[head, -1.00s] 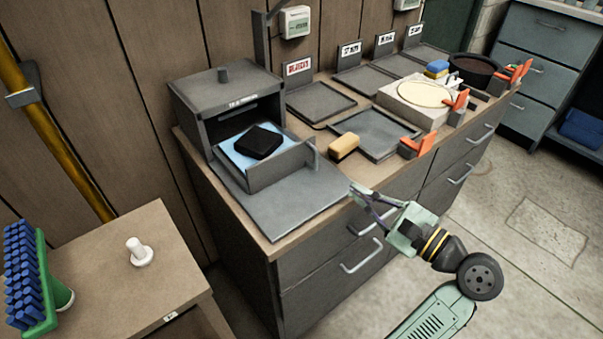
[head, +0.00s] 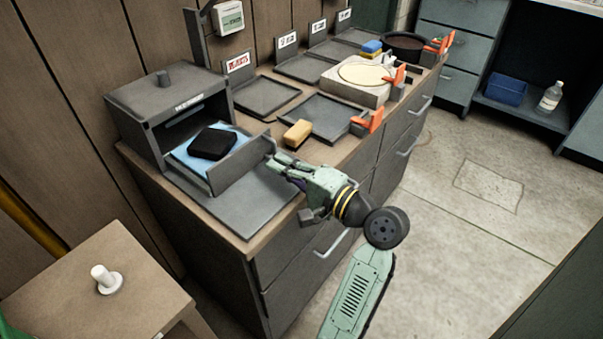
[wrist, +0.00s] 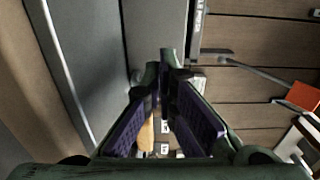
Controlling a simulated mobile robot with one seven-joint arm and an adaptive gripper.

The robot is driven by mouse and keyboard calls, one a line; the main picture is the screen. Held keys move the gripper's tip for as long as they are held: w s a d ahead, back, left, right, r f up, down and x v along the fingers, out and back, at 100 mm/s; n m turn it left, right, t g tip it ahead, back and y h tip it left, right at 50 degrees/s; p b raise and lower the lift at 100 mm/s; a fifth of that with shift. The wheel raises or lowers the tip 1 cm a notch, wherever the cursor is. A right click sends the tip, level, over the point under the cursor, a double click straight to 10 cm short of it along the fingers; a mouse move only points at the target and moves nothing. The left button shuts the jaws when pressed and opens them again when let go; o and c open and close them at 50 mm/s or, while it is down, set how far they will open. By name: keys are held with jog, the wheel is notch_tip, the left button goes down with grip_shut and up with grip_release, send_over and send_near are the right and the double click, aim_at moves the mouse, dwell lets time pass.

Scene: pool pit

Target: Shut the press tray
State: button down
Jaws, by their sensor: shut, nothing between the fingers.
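The press tray (head: 242,166) is a grey drawer sticking out of the front of the dark grey press box (head: 165,112). The fingers hide part of that end. In the wrist view the shut fingertips (wrist: 166,72) point ahead over grey surfaces.
A grey plate (head: 235,210) lies under the tray on the bench. A small table (head: 100,270) stands at lower left.

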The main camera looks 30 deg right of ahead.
send_near(233, 140)
jog(key=shift+a+r+p, duration=0.1)
jog(key=shift+r+p, duration=0.05)
jog(key=shift+p, duration=0.25)
jog(key=shift+w, duration=0.1)
jog(key=p+x, duration=0.1)
jog(key=x, duration=0.9)
jog(key=shift+p, duration=0.4)
